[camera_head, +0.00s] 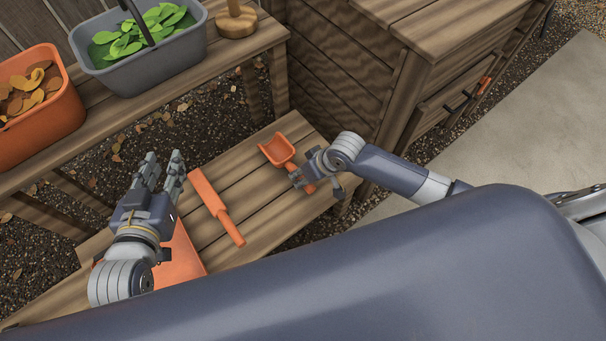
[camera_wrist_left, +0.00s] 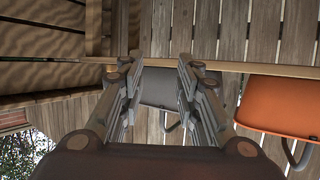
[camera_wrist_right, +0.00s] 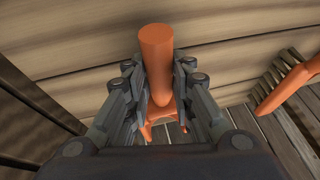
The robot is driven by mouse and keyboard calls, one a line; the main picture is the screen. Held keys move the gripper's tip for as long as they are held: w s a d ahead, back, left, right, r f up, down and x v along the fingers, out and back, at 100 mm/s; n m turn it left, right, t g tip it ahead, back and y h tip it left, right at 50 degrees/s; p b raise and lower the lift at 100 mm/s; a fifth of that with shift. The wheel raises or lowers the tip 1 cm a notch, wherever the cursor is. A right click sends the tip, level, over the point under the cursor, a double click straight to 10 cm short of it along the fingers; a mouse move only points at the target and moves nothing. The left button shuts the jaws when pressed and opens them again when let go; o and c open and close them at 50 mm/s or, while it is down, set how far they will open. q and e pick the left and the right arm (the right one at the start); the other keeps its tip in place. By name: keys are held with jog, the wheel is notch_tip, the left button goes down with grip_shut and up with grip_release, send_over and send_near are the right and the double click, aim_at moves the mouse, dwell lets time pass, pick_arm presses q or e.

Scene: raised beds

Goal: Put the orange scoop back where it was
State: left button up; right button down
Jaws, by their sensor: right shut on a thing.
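The orange scoop (camera_head: 275,150) is over the right end of the low slatted bench (camera_head: 250,195), its open bowl towards the back. My right gripper (camera_head: 304,181) is shut on its handle. In the right wrist view the handle (camera_wrist_right: 157,55) stands between the fingers, with the bowl partly hidden behind them. I cannot tell whether the scoop touches the bench. My left gripper (camera_head: 165,160) is open and empty above the bench's left part. In the left wrist view its fingers (camera_wrist_left: 158,80) are apart with nothing between them.
An orange brush (camera_head: 209,195) lies mid-bench. A flat orange thing (camera_head: 183,258) lies partly under my left arm. The higher shelf holds an orange bin of dry leaves (camera_head: 50,115), a grey bin of green leaves (camera_head: 165,62) and a wooden knob-like thing (camera_head: 236,22). A wooden cabinet (camera_head: 420,75) stands behind.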

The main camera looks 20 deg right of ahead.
jog(key=c, duration=1.4)
grip_release()
jog(key=shift+f, duration=0.1)
jog(key=shift+r, duration=0.2)
